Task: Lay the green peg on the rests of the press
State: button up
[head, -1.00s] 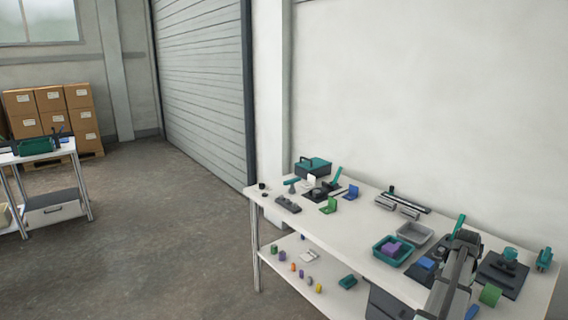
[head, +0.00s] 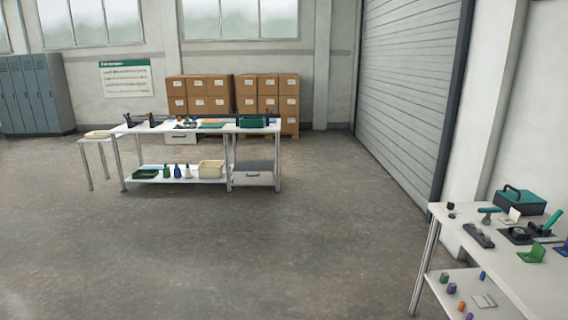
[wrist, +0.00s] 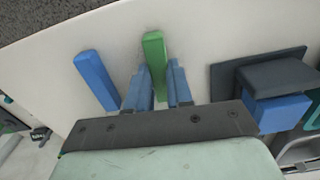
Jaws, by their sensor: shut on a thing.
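In the wrist view, my gripper (wrist: 158,88) is shut on the green peg (wrist: 153,55), which sticks out beyond the fingertips over the white tabletop. A blue peg (wrist: 95,78) is just left of the fingers, apart from the green one. On the right is a dark grey fixture (wrist: 262,75) with a blue block (wrist: 278,111) at its near side; I cannot tell whether this is the press, and no rests can be made out. In the head view, a black device with a teal lever (head: 548,222) stands on the right-hand table. My gripper is outside the head view.
The right-hand table (head: 450,222) also holds a teal-lidded box (head: 519,202) and a green angled piece (head: 531,253). Another workbench (head: 150,174) stands across the room, before stacked cartons (head: 267,92). The floor between is clear.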

jog(key=shift+r, duration=0.1)
grip_shut()
jog(key=shift+r, duration=1.4)
jog(key=shift+r, duration=2)
jog(key=shift+w, duration=0.2)
jog(key=w+d+r+n, duration=0.1)
jog(key=w+d+r, duration=0.1)
jog(key=w+d, duration=1.1)
jog(key=shift+s+d+f, duration=0.15)
jog(key=shift+s+f, duration=0.1)
jog(key=shift+f, duration=0.7)
jog(key=shift+s+d+f, duration=0.15)
jog(key=shift+s+f, duration=0.05)
jog(key=shift+f, duration=0.7)
jog(key=shift+s+d+f, duration=0.15)
jog(key=shift+s+f, duration=0.1)
jog(key=shift+f, duration=0.7)
